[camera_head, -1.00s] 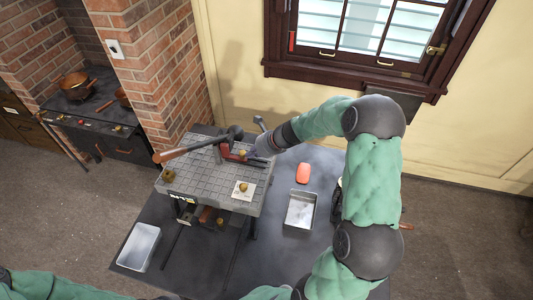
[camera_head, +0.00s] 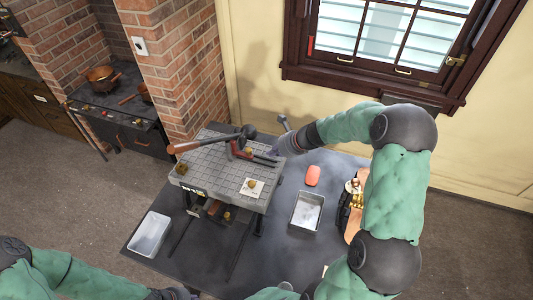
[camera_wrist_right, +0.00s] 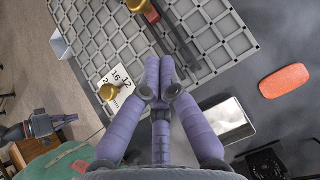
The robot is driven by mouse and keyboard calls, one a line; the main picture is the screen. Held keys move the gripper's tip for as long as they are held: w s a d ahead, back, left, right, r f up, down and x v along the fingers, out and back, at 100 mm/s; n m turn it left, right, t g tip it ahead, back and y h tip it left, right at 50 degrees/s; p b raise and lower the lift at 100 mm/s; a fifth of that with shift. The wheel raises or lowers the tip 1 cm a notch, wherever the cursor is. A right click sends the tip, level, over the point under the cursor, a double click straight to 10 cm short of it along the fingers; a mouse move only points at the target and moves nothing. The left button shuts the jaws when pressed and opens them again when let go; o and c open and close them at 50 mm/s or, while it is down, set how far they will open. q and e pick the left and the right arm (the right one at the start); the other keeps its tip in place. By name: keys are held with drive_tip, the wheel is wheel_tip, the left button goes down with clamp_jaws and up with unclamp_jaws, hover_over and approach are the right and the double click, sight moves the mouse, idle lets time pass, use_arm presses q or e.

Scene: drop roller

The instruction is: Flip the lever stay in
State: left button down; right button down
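A grey machine with a gridded top (camera_head: 215,158) stands on the dark table. On it sits a red part (camera_head: 238,150) with dark bars, which runs along the upper edge of the right wrist view (camera_wrist_right: 178,38); I cannot tell which piece is the lever stay. A brass knob (camera_head: 252,184) sits on a white numbered card, also in the wrist view (camera_wrist_right: 108,92). My right gripper (camera_head: 274,153) is over the top's right edge, close to the dark bars; its fingertips (camera_wrist_right: 160,62) are together with nothing visible between them. Contact is unclear. My left gripper (camera_head: 172,294) is low at the bottom edge, its fingers unclear.
A wooden-handled tool with a dark head (camera_head: 205,142) lies across the machine's top. A red-orange block (camera_head: 313,175) and a metal tray (camera_head: 307,212) are right of it. A white bin (camera_head: 149,234) is at the table's left. A brick wall rises behind left.

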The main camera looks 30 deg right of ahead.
drive_tip(key=v, duration=0.6)
drive_tip(key=shift+r+p, duration=0.3)
drive_tip(key=shift+w, duration=0.1)
